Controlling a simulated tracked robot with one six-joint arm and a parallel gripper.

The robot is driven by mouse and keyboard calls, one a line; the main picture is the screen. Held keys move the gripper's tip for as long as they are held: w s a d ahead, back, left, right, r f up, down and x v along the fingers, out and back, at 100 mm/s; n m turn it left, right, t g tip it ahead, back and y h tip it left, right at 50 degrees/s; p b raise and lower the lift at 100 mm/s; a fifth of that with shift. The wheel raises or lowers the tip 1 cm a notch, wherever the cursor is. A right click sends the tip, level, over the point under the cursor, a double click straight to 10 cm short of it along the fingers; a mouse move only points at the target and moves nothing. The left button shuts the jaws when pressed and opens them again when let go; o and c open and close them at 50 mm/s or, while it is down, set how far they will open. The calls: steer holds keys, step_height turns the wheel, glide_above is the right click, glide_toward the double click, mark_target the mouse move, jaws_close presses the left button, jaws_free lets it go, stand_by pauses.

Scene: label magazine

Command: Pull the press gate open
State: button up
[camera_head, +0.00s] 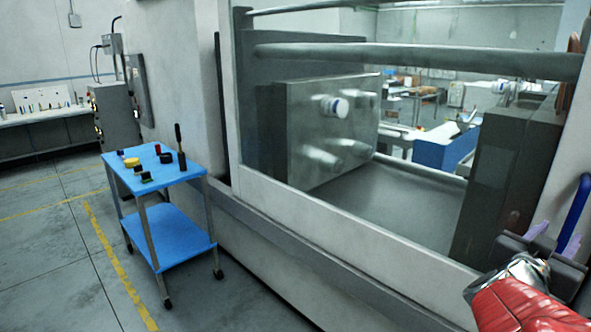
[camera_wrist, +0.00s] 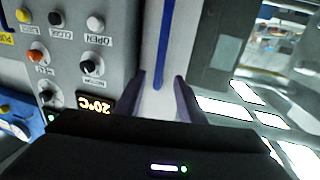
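The press gate (camera_head: 350,255) is a light grey frame around a large window, seen at a slant in the head view. A blue bar handle (camera_head: 577,208) stands at its right edge. In the wrist view the blue handle (camera_wrist: 164,40) runs down a pale surface, its lower end in line with the gap between my fingertips. My gripper (camera_head: 554,240) has purple fingers and sits at the handle's lower end. In the wrist view my gripper (camera_wrist: 161,76) is open, a finger on each side of the handle's line. I cannot tell whether the handle is between the fingers or just beyond them.
A control panel (camera_wrist: 70,50) with buttons, knobs and a temperature display is left of the handle in the wrist view. A blue two-shelf cart (camera_head: 182,240) with small items stands left of the press. The floor (camera_head: 55,265) left of it is clear.

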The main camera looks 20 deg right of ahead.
mark_target(574, 216)
steer(key=shift+x, duration=6.85)
steer(key=shift+c, duration=0.2)
jaws_close()
